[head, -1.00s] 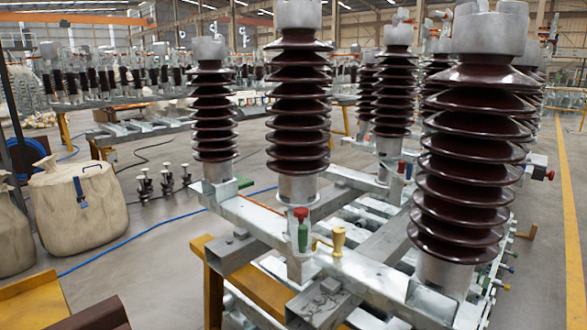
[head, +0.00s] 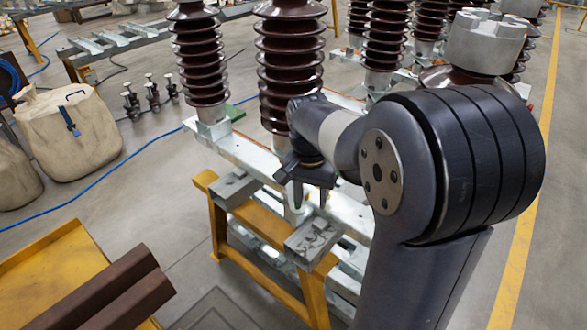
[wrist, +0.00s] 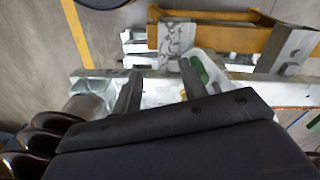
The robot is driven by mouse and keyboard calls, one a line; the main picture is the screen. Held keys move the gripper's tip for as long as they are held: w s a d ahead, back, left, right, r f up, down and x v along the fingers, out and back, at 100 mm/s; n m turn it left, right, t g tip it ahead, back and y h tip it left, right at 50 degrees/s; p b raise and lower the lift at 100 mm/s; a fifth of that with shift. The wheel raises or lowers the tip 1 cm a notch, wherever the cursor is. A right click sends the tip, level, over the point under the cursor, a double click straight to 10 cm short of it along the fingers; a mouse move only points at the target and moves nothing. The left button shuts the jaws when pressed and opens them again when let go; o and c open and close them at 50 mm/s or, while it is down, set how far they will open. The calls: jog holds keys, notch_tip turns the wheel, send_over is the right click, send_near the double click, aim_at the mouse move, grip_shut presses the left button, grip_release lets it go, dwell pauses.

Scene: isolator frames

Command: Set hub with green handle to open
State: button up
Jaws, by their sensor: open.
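The green handle (wrist: 200,68) shows in the wrist view just beside my right-hand finger, which partly covers it. It lies outside the gap between the fingers. Its hub and setting are not clear there. In the head view my gripper (head: 310,198) points down at the beam, in front of a brown insulator (head: 290,65).
Several brown ribbed insulators stand on the metal frame. A yellow stand (head: 217,228) supports the frame. A grey block (head: 313,240) sits close to my gripper. A beige bag (head: 70,130) stands on the floor at left. Floor between bag and frame is mostly clear.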

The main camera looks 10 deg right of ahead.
jog(key=shift+m+y, duration=0.3)
jog(key=shift+m, duration=0.4)
jog(key=w+r+p, duration=0.1)
jog(key=w+r, duration=0.1)
jog(key=w+a+r+p, duration=0.1)
jog(key=w+r, duration=0.2)
jog(key=shift+a+r+p, duration=0.1)
jog(key=shift+a+p, duration=0.1)
jog(key=shift+p, duration=0.2)
jog(key=shift+w, duration=0.25)
notch_tip(320, 180, down, 11)
jog(key=shift+r, duration=0.1)
grip_shut()
